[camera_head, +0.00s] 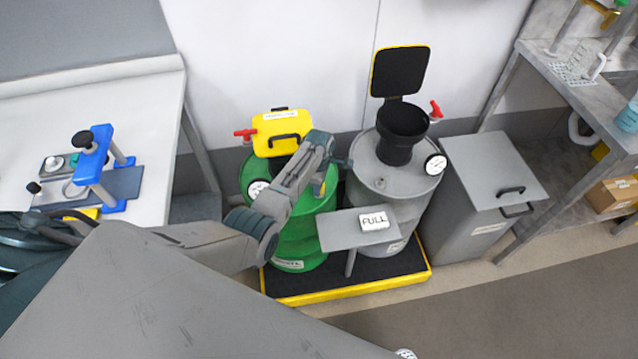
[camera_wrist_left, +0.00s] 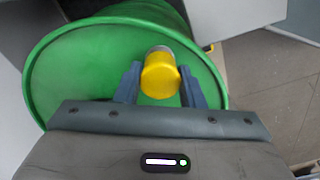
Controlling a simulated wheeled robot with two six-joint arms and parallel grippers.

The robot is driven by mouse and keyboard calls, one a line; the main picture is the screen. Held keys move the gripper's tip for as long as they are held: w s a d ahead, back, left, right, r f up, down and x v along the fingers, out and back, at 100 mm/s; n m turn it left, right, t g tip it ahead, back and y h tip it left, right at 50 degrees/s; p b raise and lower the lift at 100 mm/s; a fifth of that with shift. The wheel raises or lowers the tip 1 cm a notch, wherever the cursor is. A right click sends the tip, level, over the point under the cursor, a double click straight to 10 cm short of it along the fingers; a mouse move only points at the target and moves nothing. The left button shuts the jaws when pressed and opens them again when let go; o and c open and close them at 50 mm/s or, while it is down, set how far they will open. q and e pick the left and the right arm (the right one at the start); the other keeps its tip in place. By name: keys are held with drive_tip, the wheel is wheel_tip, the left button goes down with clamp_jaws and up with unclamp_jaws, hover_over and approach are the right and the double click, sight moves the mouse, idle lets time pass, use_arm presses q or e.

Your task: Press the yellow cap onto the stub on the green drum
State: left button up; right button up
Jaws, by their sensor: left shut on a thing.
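The green drum (camera_head: 300,240) stands on the left of a black platform, with its yellow lid (camera_head: 282,130) swung up at the back. My left gripper (camera_head: 330,160) reaches over the drum's top from the left; its fingertips are hard to make out in the head view. In the left wrist view, the left gripper (camera_wrist_left: 160,74) is shut on the yellow cap (camera_wrist_left: 160,78), which lies between its fingers. A grey stub (camera_wrist_left: 160,48) shows just beyond the cap, near the rim of the green drum (camera_wrist_left: 90,62). Whether cap and stub touch is unclear. My right gripper is not in view.
A grey drum (camera_head: 375,190) with an open black funnel (camera_head: 402,128) stands close on the right. A small shelf holds a "FULL" sign (camera_head: 374,221) in front. A grey bin (camera_head: 485,175) and shelving (camera_head: 590,95) are right; a bench (camera_head: 150,110) is left.

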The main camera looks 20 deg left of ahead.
use_arm(q)
drive_tip(key=shift+f+b, duration=0.4)
drive_tip(key=shift+f, duration=0.3)
idle(0.6)
drive_tip(key=shift+s+f, duration=0.15)
idle(0.4)
drive_tip(key=o, duration=0.8)
drive_tip(key=shift+o, duration=1.2)
drive_tip(key=shift+f, duration=0.1)
wheel_tip(320, 180, up, 4)
drive_tip(key=p, duration=0.4)
drive_tip(key=shift+r, duration=0.25)
drive_tip(key=shift+f, duration=0.1)
